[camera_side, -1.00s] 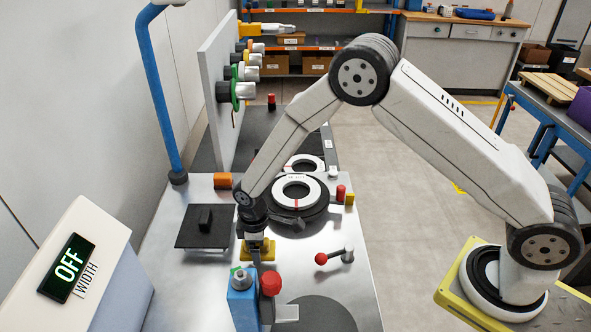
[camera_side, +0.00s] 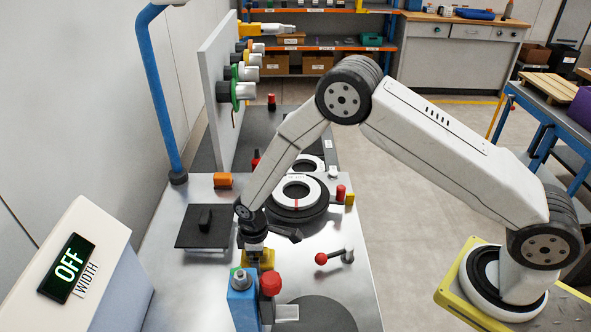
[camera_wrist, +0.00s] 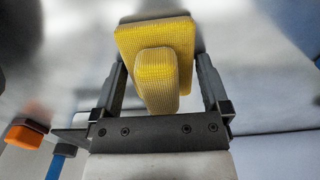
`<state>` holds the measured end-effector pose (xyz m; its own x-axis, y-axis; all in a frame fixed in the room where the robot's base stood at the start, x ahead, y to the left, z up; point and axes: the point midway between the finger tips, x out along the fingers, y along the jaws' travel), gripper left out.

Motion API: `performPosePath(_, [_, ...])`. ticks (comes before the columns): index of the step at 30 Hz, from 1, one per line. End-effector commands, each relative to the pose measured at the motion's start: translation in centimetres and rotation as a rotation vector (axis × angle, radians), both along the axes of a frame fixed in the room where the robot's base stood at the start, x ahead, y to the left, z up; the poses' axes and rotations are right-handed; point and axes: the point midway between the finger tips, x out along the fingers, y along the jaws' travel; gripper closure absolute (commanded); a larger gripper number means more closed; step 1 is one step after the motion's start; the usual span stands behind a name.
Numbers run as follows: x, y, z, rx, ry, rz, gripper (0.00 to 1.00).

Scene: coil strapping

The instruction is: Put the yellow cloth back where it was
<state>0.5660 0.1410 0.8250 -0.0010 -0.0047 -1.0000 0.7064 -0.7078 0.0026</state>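The yellow cloth (camera_wrist: 157,35) is a folded pad with a raised block on top. In the wrist view it lies between the fingers of my gripper (camera_wrist: 161,68). The fingers are apart, with a gap between each finger and the raised block. In the side view the cloth (camera_side: 266,258) is mostly hidden behind my gripper (camera_side: 255,246), near the front of the metal table. I cannot tell whether the cloth touches the table.
A blue post (camera_side: 242,300) and a red knob (camera_side: 271,283) stand close in front of my gripper. A black plate with a handle (camera_side: 205,228) lies to the left. White-ringed coils (camera_side: 298,190) and a red-knobbed lever (camera_side: 335,257) are to the right. An orange block (camera_side: 223,181) sits behind.

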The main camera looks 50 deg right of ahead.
Motion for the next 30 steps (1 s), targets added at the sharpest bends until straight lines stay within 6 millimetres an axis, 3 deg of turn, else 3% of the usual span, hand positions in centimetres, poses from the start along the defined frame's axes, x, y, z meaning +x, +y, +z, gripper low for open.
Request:
performPosePath(14, [0.0,0.0,0.7,0.001,-0.001,0.0,0.0])
performPosePath(20, [0.0,0.0,2.4,0.0,-0.001,0.0,0.0])
performPosePath(30, [0.1,0.1,7.2,0.001,-0.003,0.0,0.0])
